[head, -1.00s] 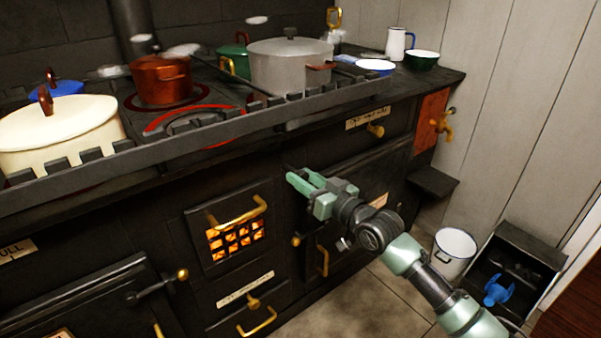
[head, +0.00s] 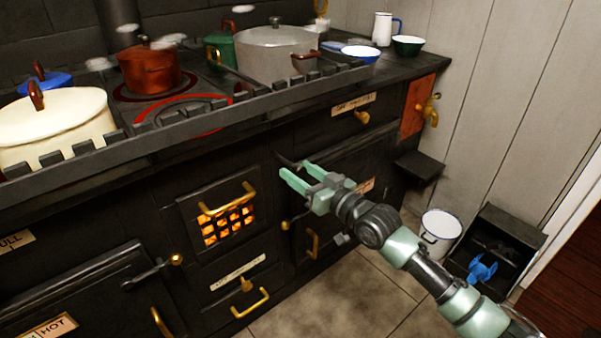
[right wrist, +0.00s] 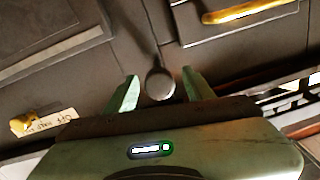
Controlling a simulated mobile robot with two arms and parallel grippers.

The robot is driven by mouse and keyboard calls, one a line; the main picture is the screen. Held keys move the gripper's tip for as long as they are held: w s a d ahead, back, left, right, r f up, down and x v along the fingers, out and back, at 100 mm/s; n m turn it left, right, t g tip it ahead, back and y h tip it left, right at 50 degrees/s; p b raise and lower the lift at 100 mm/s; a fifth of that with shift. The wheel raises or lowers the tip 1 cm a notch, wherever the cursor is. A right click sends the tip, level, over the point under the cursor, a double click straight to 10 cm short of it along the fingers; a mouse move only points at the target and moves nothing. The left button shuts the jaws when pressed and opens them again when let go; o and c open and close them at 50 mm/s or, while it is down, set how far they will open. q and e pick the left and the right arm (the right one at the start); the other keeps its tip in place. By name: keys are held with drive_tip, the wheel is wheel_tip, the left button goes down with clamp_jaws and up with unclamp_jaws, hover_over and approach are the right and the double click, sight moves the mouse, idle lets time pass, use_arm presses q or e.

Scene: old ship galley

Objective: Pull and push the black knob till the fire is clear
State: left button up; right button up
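The black knob (right wrist: 160,84) shows as a dark round end on a thin rod in the right wrist view, between the two fingers of my right gripper (right wrist: 160,92). Gaps show on both sides of it, so the fingers stand open around it without gripping. In the head view my right gripper (head: 288,174) is at the stove front, with the dark rod (head: 291,163) by its fingertips. The fire (head: 228,226) glows orange behind a barred window, left of and below the gripper. My left gripper is not in view.
Brass handles (head: 228,200) and a brass lever knob (head: 176,259) stick out from the stove front. A rail (head: 200,122) edges the stovetop, which holds several pots. A white bucket (head: 440,232) and a black coal box (head: 507,248) stand on the floor at right.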

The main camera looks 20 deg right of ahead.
use_arm(q)
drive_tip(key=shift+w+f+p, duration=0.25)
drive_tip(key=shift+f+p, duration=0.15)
drive_tip(key=shift+p, duration=0.3)
use_arm(e)
drive_tip(key=v, duration=0.8)
